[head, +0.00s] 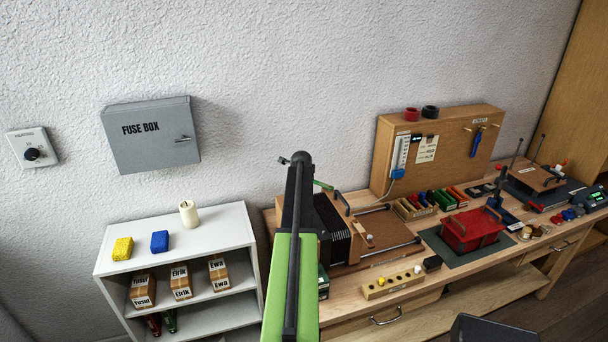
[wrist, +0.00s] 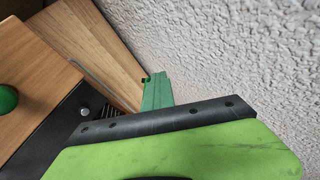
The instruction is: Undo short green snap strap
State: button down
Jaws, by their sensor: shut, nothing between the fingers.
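A short green strap (wrist: 157,92) sticks up as a flat strip just beyond the dark edge of my gripper (wrist: 160,122) in the wrist view, close to the white wall. Its lower end is hidden behind the gripper. In the head view a small green strip (head: 323,185) shows just right of the top of my arm, by the wooden box with black bellows (head: 334,226). My gripper is shut and holds nothing. Its fingertips are hidden, and I cannot tell whether it touches the strap.
A green knob (wrist: 6,98) sits on the wooden face at left in the wrist view. A dark handle (head: 342,202) stands on the bellows box. A white shelf (head: 215,232) is left of my arm. The tool board (head: 455,152) and red tray (head: 472,229) are to the right.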

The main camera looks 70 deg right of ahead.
jog(key=w+a+r+p, duration=0.1)
jog(key=a+r+p, duration=0.6)
jog(key=a, duration=0.3)
jog(key=shift+w+r, duration=0.3)
jog(key=w+a+f+n+y+b, duration=0.2)
jog(key=w+a+f+n, duration=0.25)
jog(key=w+a, duration=0.6)
jog(key=w+a+f+n+t+y+b, duration=0.1)
jog(key=w+a+f+n+y, duration=0.3)
jog(key=a, duration=1.1)
jog(key=w+a+f+n+b, duration=0.2)
jog(key=w+a+n, duration=0.4)
jog(key=w+a, duration=0.5)
jog(key=s+a+f+n+g+y+b, duration=0.1)
jog(key=a+n, duration=0.5)
jog(key=a, duration=0.8)
jog(key=s+a+f+n+g+y+b, duration=0.1)
jog(key=s+a+f+n, duration=0.2)
jog(key=a, duration=1.2)
jog(key=s+a+f+n+g+y+b, duration=0.1)
jog(key=s+a+n, duration=0.3)
jog(key=a+n, duration=0.5)
jog(key=a+f+g+b, duration=0.1)
jog(key=a, duration=0.5)
jog(key=shift+f, duration=0.3)
